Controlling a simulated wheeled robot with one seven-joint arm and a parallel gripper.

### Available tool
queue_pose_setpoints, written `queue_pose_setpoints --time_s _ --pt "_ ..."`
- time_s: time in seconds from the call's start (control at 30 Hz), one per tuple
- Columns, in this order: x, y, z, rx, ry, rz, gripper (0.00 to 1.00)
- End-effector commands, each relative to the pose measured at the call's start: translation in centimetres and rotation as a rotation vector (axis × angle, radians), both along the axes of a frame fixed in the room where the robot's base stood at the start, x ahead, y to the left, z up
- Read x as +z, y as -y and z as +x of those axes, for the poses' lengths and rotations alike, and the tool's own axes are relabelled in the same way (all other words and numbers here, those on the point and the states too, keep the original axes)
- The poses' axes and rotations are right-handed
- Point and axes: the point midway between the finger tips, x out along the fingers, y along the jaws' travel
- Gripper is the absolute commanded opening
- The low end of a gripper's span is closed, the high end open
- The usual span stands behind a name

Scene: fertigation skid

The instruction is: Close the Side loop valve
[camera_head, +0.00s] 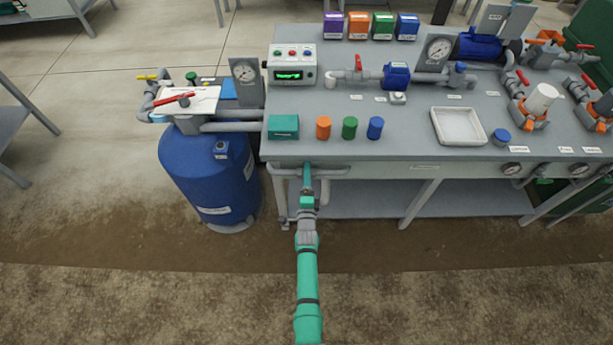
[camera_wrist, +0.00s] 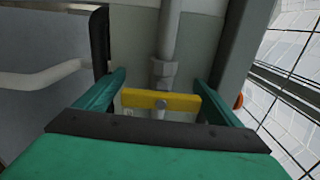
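In the wrist view a yellow bar handle (camera_wrist: 160,102) with a round bolt at its middle sits crosswise over a vertical grey pipe (camera_wrist: 168,32). In the head view my gripper (camera_head: 307,182) is at the bench's front edge, by grey loop piping (camera_head: 335,171). The yellow handle is not visible there.
The grey bench (camera_head: 400,148) overhangs the piping. A blue tank (camera_head: 205,175) stands left of my arm, with a red handle (camera_head: 172,101) on top. Orange (camera_head: 323,127), green (camera_head: 349,127) and blue (camera_head: 375,127) caps stand near the bench edge. Floor in front is clear.

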Motion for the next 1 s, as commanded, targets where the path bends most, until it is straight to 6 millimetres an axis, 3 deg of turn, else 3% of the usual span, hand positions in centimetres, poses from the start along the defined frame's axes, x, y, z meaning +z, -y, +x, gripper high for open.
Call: queue_pose_setpoints --time_s 0.43,1.0 --pt "0.1 0.1 -0.8 -0.001 0.002 -0.001 0.89" --pt "0.0 -0.1 -9.5 0.001 0.001 -0.001 0.89"
